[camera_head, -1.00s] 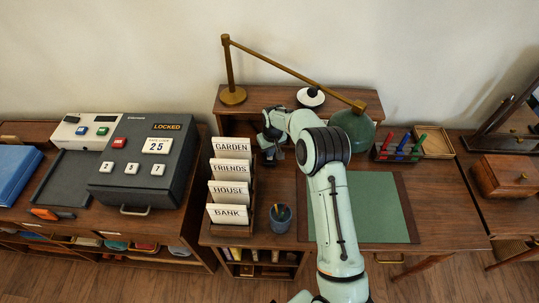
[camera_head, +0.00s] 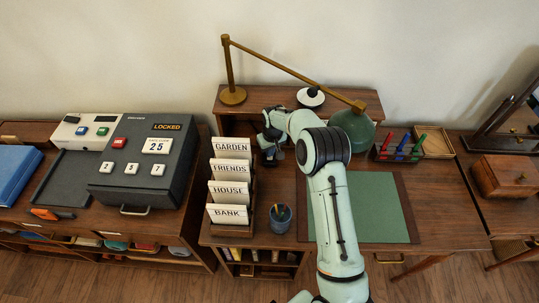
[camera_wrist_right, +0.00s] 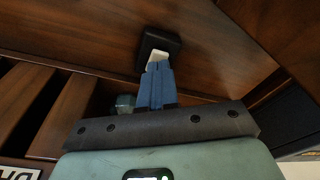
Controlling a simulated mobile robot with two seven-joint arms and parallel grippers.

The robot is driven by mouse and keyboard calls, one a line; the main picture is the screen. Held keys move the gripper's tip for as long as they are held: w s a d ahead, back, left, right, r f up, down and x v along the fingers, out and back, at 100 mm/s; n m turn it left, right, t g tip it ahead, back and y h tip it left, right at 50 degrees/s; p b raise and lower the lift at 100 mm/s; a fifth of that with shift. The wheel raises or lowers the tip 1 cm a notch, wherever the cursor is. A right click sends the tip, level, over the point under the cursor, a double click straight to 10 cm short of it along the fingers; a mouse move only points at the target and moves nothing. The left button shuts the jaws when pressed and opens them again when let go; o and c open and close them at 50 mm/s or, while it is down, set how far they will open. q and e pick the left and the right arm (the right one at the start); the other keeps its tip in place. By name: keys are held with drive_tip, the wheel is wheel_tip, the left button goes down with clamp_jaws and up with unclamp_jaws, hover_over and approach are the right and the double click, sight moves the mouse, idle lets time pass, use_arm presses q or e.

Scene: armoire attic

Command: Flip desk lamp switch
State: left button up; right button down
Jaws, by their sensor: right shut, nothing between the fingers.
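The desk lamp has a brass post and arm with a green shade (camera_head: 352,130), and its round brass base (camera_head: 233,95) stands on the desk's raised back shelf. In the right wrist view a small black switch box with a white rocker (camera_wrist_right: 159,54) is fixed to a dark wooden panel. My right gripper (camera_head: 271,156) is in front of the raised shelf, left of the shade. Its blue fingers (camera_wrist_right: 157,70) are shut and empty, with the tips at the white rocker; I cannot tell whether they touch. My left gripper is not in view.
A letter rack (camera_head: 229,193) with labelled cards stands just left of my right gripper. A pencil cup (camera_head: 280,218) and a green desk mat (camera_head: 380,215) are nearer the front. A grey locked box (camera_head: 145,165) is at left. Colored pens (camera_head: 402,146) stand at right.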

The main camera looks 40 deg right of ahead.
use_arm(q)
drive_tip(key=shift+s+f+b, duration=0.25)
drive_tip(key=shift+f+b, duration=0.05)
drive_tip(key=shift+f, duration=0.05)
use_arm(e)
drive_tip(key=shift+f, duration=0.85)
idle(0.6)
drive_tip(key=shift+r+p, duration=1.25)
drive_tip(key=shift+r, duration=2.3)
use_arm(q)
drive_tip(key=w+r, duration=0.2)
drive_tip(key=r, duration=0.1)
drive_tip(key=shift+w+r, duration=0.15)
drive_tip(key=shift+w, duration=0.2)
use_arm(e)
drive_tip(key=shift+f, duration=0.1)
